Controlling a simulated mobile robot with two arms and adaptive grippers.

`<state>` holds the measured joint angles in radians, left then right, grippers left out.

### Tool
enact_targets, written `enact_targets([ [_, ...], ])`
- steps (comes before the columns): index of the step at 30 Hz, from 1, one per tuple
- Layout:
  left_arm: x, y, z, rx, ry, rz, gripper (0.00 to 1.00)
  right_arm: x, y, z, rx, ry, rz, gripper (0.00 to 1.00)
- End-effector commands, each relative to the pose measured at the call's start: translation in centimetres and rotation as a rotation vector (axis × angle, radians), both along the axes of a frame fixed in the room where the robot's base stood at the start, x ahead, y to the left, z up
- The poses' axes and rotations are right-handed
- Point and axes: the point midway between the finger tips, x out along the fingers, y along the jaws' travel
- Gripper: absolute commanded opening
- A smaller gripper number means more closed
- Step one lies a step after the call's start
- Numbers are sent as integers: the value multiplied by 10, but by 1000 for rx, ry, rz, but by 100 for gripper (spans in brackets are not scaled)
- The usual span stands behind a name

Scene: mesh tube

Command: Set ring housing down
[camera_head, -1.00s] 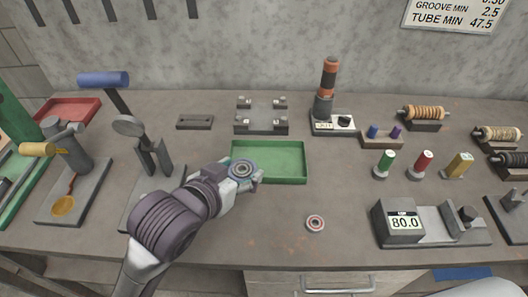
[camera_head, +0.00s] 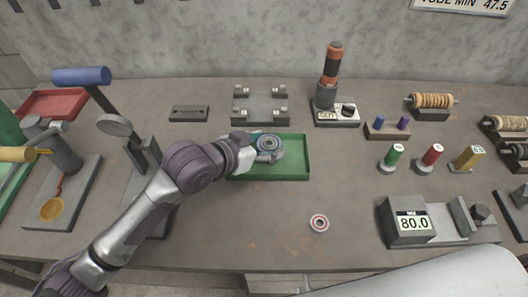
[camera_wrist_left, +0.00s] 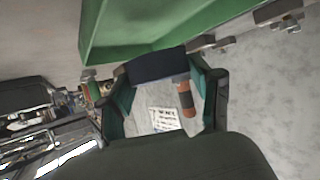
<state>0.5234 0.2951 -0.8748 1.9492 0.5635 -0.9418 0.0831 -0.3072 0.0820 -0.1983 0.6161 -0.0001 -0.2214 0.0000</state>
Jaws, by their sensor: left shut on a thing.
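In the left wrist view, a dark piece (camera_wrist_left: 157,66) sits between the fingertips of my left gripper (camera_wrist_left: 158,82), with the green tray wall (camera_wrist_left: 165,25) close by. The gripper hides part of the tray's left side. My right gripper is out of view.
A small bearing ring (camera_head: 319,222) lies on the bench in front of the tray. A grey fixture (camera_head: 260,106) stands behind the tray. A gauge block reading 80.0 (camera_head: 405,222) stands front right. A lever press (camera_head: 150,170) stands left of the tray.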

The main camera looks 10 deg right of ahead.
Motion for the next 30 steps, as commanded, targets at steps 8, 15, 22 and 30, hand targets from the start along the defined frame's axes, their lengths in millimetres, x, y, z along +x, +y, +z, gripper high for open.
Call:
enact_targets([
  [8, 12, 0, -20, -3, 2, 1, 16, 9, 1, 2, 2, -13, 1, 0],
  [15, 12, 0, -45, -4, -3, 0, 16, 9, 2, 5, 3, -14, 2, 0],
  [22, 12, 0, -46, -4, -3, 0, 16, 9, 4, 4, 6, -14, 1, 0],
  [30, 12, 0, -51, -1, -1, 0, 74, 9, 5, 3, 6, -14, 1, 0],
])
